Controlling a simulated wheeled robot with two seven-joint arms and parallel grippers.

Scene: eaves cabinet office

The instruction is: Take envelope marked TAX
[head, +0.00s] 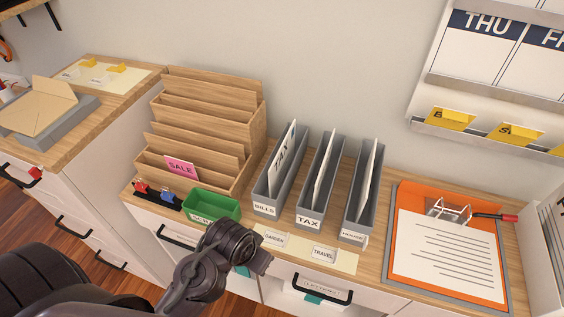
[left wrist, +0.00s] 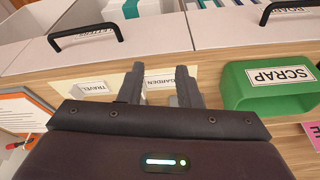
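A white envelope marked TAX (head: 279,165) stands upright, leaning in the left grey file holder, which is labelled BILLS (head: 264,209). The middle grey holder is labelled TAX (head: 308,220) and holds another pale envelope (head: 325,165), edge-on, with no readable marking. My left gripper (head: 262,264) is in front of the holders, at the cabinet's front edge near the GARDEN card, apart from the TAX envelope. In the left wrist view its two fingers (left wrist: 162,84) are spread with nothing between them. My right gripper is not in view.
A third grey holder (head: 354,225) stands at right, then an orange clipboard (head: 395,273). Left are a green SCRAP tray (head: 213,203) and a wooden sorter (head: 215,120) with a pink SALE card (head: 181,167). GARDEN and TRAVEL cards lie on a cream strip (head: 345,262) in front.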

